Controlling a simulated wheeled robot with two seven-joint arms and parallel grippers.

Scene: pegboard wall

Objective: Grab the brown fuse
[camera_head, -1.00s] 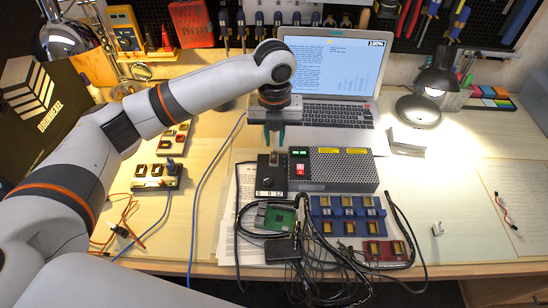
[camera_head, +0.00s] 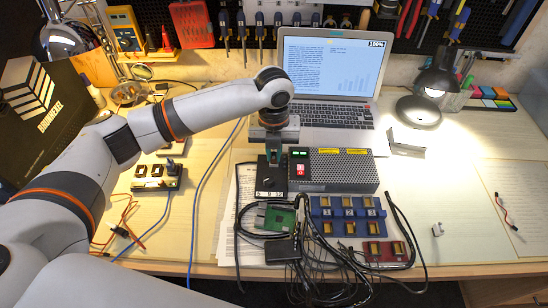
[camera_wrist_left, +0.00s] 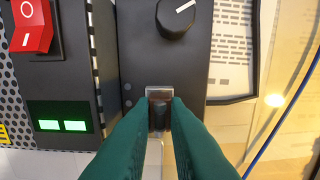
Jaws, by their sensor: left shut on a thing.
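My left gripper (camera_head: 274,158) reaches down at the back end of a small black box with a knob (camera_head: 270,181). In the left wrist view its green fingers (camera_wrist_left: 159,108) are shut on a small piece with a metallic end and a dark body, which I take for the brown fuse (camera_wrist_left: 158,118). The fingers hide much of it, and its brown colour is hard to make out. It sits at the edge of the black box (camera_wrist_left: 165,70); I cannot tell whether it is seated in it. My right gripper is not in view.
A grey power unit (camera_head: 340,168) with a red switch stands right beside the black box. A laptop (camera_head: 330,80) is behind. Blue (camera_head: 345,207) and red (camera_head: 386,250) fuse holders, a green board (camera_head: 277,217) and black cables lie in front. The right of the table is mostly clear.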

